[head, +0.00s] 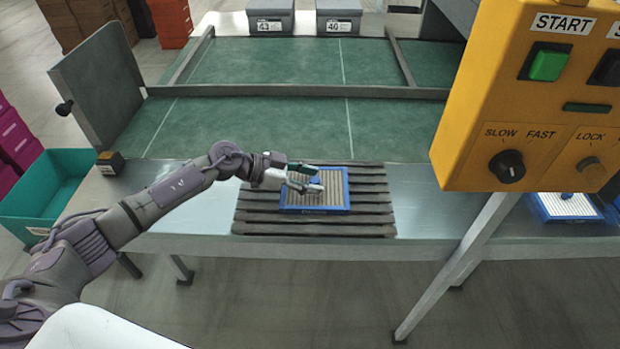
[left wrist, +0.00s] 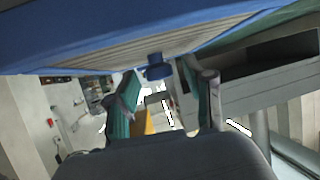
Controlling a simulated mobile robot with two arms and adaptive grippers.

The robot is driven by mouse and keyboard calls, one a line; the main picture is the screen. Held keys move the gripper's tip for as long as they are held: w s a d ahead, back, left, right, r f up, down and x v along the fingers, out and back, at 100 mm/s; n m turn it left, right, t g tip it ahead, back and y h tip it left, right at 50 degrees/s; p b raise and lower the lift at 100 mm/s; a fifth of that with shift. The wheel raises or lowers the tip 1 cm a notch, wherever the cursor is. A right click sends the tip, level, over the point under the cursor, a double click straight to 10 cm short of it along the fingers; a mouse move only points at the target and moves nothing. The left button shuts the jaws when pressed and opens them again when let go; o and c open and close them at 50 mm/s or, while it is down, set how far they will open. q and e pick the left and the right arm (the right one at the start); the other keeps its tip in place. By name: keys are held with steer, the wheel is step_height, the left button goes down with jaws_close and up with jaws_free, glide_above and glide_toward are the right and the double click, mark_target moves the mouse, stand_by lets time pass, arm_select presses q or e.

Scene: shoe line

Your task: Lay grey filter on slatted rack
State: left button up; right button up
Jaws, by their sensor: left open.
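The filter (head: 335,199), a blue frame around grey-beige pleats, lies on the dark slatted rack (head: 262,213), right of its middle and roughly square to the slats. A blue knob (head: 315,181) stands on the filter. My left gripper (head: 318,178) is over the filter with its fingers apart. In the left wrist view the filter (left wrist: 60,50) fills the top, and its knob (left wrist: 158,68) shows between the open fingers (left wrist: 160,80). I cannot tell whether the fingers touch the knob. My right gripper is not in view.
A yellow control box (head: 530,110) hangs close at the right. Another blue-framed filter (head: 567,206) lies on the bench beneath it. A green conveyor (head: 250,125) runs behind the rack. A teal bin (head: 45,190) stands at the left. The metal bench (head: 425,200) right of the rack is clear.

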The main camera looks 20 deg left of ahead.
arm_select(q)
steer(key=shift+r, duration=0.1)
steer(key=shift+a+r, duration=0.15)
steer(key=v, duration=1.1)
steer(key=shift+s+a, duration=0.25)
steer(key=shift+a, duration=0.05)
steer(key=shift+r, duration=0.1)
